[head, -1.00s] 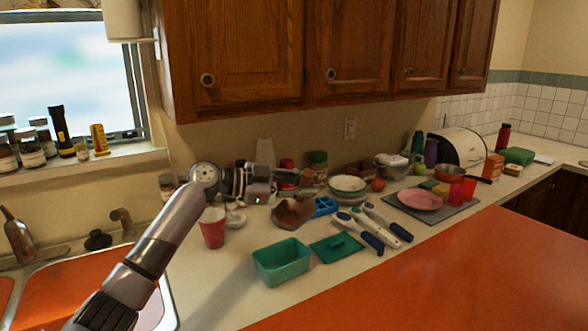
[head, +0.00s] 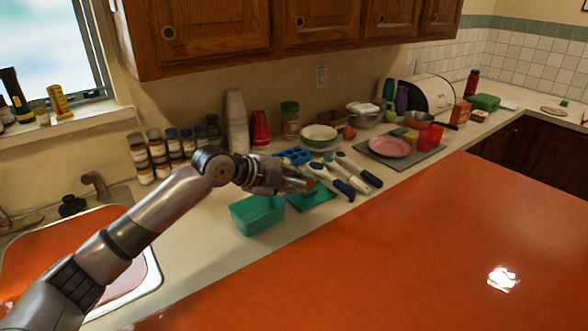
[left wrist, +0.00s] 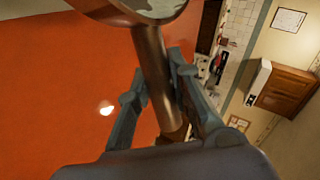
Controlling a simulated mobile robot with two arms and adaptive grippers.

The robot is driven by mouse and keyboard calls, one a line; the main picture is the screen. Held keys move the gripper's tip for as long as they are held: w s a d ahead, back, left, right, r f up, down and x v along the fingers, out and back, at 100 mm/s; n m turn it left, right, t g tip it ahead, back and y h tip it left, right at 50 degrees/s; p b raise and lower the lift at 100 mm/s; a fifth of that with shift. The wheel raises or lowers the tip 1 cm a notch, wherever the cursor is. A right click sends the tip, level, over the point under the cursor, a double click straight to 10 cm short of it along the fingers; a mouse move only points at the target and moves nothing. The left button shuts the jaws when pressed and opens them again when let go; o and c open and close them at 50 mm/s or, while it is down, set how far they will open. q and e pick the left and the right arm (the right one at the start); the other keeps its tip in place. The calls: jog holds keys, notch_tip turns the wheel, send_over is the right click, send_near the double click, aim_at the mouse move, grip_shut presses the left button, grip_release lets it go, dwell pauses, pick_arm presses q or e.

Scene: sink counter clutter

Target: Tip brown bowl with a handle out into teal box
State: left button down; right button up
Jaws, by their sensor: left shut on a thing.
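My left gripper (head: 290,184) is shut on the brown handle (left wrist: 152,60) of the brown bowl. In the left wrist view the handle runs up between the fingers to part of the bowl (left wrist: 172,16) at the top edge, with a pale greenish patch showing. In the head view only a brown bit shows at the fingertips; the bowl is mostly hidden, and its tilt and contents cannot be told. The open teal box (head: 257,214) stands on the counter, below and left of the fingertips. My right gripper is not in view.
A teal lid (head: 311,196) lies right of the box, with white-and-blue handled tools (head: 345,175) beyond it. Behind stand jars (head: 157,152), a stack of pale cups (head: 237,122) and a red cup (head: 260,128). The orange surface (head: 400,255) in front is largely clear.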

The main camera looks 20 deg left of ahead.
pick_arm(q)
jog(key=shift+f+m+y, duration=0.45)
jog(key=shift+f+y, duration=0.05)
jog(key=shift+f, duration=0.7)
jog(key=shift+f+m+y, duration=0.45)
jog(key=shift+f+y, duration=0.05)
jog(key=shift+f, duration=0.65)
jog(key=shift+d, duration=0.1)
